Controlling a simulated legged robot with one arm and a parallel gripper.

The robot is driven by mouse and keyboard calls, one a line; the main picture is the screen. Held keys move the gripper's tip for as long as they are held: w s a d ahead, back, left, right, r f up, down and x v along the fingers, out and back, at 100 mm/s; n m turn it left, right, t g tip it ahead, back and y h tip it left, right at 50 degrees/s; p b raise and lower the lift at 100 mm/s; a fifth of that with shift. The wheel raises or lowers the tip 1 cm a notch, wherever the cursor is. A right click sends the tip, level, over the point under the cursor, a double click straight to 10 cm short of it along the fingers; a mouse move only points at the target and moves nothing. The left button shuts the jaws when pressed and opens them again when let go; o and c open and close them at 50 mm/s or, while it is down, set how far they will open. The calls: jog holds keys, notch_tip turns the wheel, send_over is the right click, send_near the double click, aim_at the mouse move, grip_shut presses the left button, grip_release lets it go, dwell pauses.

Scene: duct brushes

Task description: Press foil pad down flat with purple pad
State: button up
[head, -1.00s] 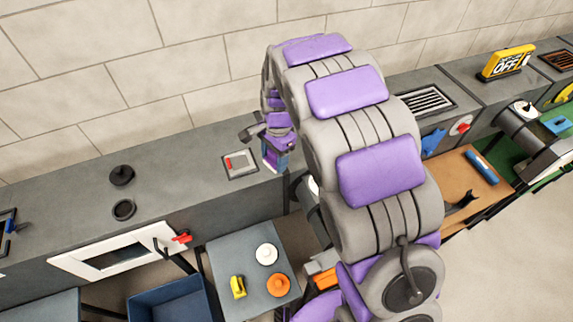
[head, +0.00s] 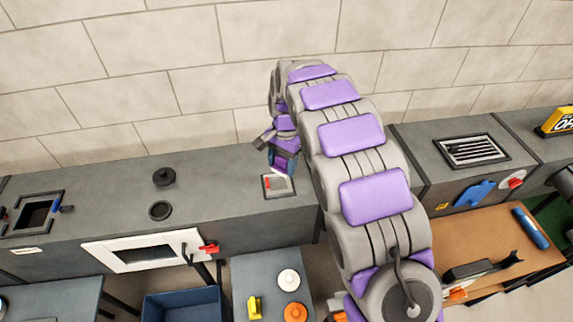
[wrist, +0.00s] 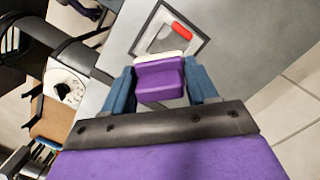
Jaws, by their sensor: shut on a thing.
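My gripper (wrist: 163,84) is shut on the purple pad (wrist: 160,82), a purple block with a white edge along its far face, held between two blue fingers. In the head view my gripper (head: 283,165) hangs over the right part of a small framed square on the grey duct top. The foil pad (wrist: 168,42) is a silvery patch inside that dark frame, with a red piece along one edge. It also shows in the head view (head: 281,185). The purple pad covers part of the frame in the wrist view. I cannot tell whether it touches the foil.
A black knob (head: 164,177) and a round port (head: 160,210) are left on the duct top. A vent grille (head: 472,150) lies to the right. A small grey table (head: 262,275) holds a white disc, an orange disc and a yellow piece. The wall rises behind.

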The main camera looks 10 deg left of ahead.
aim_at(281, 182)
jog(key=shift+f, duration=0.15)
jog(key=shift+f+b, duration=1.3)
jog(key=shift+f, duration=1.55)
jog(key=shift+f, duration=0.4)
jog(key=shift+r, duration=0.1)
jog(key=shift+r+p, duration=1.75)
jog(key=shift+r, duration=1.7)
jog(key=shift+f, duration=0.15)
jog(key=shift+w+a+f, duration=0.1)
jog(key=shift+w+f, duration=0.1)
jog(key=shift+f, duration=0.8)
jog(key=shift+w+a+f, duration=0.1)
jog(key=shift+w+f, duration=0.05)
jog(key=shift+f, duration=0.85)
jog(key=shift+w+f, duration=0.2)
jog(key=shift+f, duration=0.8)
jog(key=shift+f, duration=0.45)
